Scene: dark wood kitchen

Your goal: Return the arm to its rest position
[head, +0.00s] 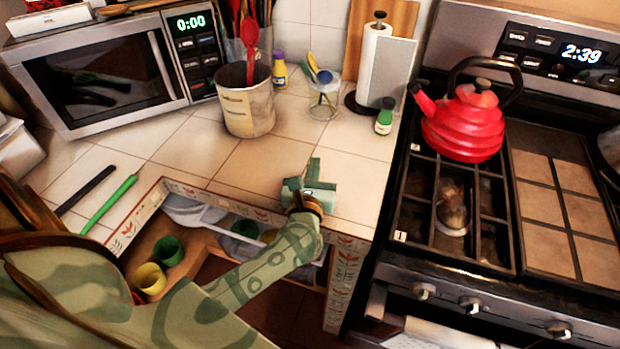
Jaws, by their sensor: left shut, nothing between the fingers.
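My left arm, patterned in green, comes in from the lower left. It reaches over the open drawer to the front edge of the tiled counter. My left gripper (314,174) is over the counter near its front right corner, left of the stove. Its fingers are shut and hold nothing. My right gripper is not in view.
The open drawer (201,262) below the arm holds green and yellow cups. A utensil crock (247,105), a small green-capped bottle (385,117) and a paper towel roll (374,63) stand behind the gripper. A red kettle (464,122) is on the stove. Counter tiles around the gripper are clear.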

